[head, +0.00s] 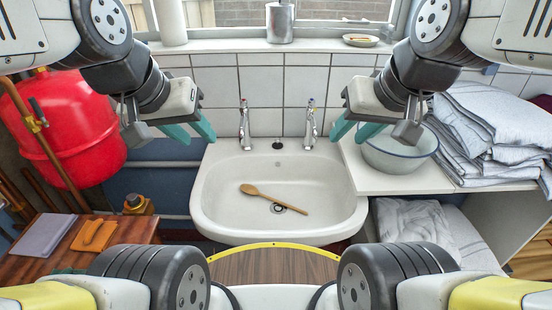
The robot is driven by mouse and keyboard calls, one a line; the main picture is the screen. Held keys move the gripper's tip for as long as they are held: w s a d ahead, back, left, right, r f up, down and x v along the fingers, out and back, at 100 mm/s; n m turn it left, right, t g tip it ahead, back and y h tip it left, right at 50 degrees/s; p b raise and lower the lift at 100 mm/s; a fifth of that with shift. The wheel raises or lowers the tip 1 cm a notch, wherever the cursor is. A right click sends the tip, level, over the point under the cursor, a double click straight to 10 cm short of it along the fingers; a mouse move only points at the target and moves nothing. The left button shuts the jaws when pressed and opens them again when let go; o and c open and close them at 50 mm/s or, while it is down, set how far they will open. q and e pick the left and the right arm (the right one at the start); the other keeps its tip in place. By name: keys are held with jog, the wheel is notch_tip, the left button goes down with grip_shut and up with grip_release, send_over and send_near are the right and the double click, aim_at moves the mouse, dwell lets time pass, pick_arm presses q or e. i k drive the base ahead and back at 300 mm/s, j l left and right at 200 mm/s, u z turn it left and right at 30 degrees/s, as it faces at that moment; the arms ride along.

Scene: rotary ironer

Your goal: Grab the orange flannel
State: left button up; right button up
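The orange flannel (81,240) lies flat on the reddish wooden table at the lower left. A brown, elongated object (95,231) rests on top of it and hides part of it. My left gripper (199,138) is open and empty, raised near the left rear of the sink, well to the right of and apart from the flannel. My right gripper (346,138) is open and empty, raised near the sink's right rear, by the bowl.
A grey-purple cloth (44,236) lies left of the flannel on the wooden table (125,231). An amber bottle (137,205) stands behind, under a red tank (72,130). The sink (225,207) holds a wooden spoon (270,198). A bowl (398,157) and folded linens (495,130) are right.

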aim_at(95, 237)
jog(key=u, duration=1.85)
jog(key=i+u, duration=0.35)
jog(key=u, duration=0.15)
